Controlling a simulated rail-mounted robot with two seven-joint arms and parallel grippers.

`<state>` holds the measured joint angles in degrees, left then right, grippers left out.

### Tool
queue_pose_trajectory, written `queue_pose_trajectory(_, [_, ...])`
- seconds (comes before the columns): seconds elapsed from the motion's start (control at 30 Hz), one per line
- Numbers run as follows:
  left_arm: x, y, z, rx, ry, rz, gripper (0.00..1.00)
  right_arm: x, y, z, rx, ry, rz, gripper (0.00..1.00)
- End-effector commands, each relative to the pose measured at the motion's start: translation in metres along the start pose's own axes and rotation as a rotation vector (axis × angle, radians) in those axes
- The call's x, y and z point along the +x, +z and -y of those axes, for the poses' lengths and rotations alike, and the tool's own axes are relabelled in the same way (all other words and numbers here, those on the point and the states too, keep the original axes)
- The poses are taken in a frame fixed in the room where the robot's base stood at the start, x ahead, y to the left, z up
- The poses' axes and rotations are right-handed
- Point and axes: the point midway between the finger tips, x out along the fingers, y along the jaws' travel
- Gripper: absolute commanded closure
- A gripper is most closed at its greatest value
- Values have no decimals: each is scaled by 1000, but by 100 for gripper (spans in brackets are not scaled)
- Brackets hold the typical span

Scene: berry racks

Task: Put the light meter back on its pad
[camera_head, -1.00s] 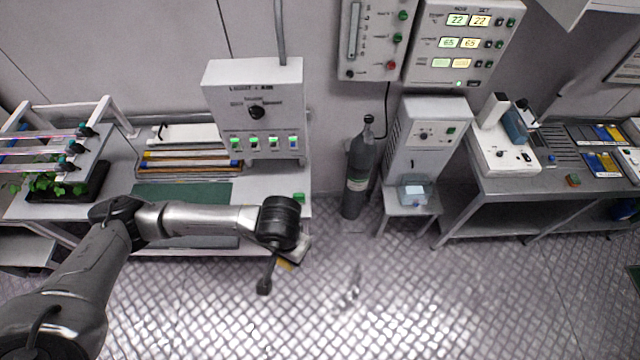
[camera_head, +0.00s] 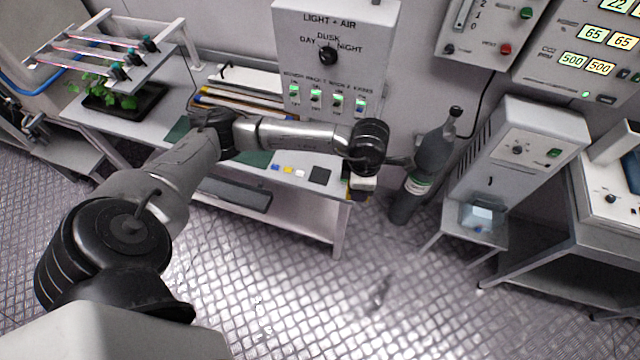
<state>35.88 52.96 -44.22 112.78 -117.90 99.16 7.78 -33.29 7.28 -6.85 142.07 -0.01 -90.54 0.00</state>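My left arm reaches in from the left over the bench, with its black wrist above the bench's right end. My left gripper (camera_head: 361,186) points away below the wrist and is mostly hidden by it. A small pale and yellowish piece shows there, and I cannot tell whether it is the light meter or part of the gripper. A flat black square (camera_head: 320,175), possibly the pad, lies bare near the bench's front right edge. I cannot make out the light meter for certain. My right gripper is out of view.
Small blue, yellow and white pieces (camera_head: 288,170) lie left of the black square. The light and air control box (camera_head: 335,60) stands behind. A gas cylinder (camera_head: 425,165) stands right of the bench (camera_head: 340,205). A plant tray (camera_head: 125,100) is at left.

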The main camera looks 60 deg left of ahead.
Motion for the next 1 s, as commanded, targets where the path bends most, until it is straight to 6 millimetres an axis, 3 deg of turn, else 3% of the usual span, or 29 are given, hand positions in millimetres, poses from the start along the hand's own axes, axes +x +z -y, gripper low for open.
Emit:
queue_pose_trajectory(0.03, [19, -1, -9, -130, 1, 0, 87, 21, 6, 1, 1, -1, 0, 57])
queue_pose_trajectory(0.4, [72, -12, -64, -1158, 2, 1, 87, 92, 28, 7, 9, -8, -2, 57])
queue_pose_trajectory(0.6, [92, -20, -88, -1634, 1, 2, 87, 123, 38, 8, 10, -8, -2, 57])
queue_pose_trajectory(0.8, [104, -25, -104, -1964, 2, 1, 87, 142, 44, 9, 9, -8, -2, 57])
queue_pose_trajectory(1.0, [109, -30, -113, -2126, 4, 0, 87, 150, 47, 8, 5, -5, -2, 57])
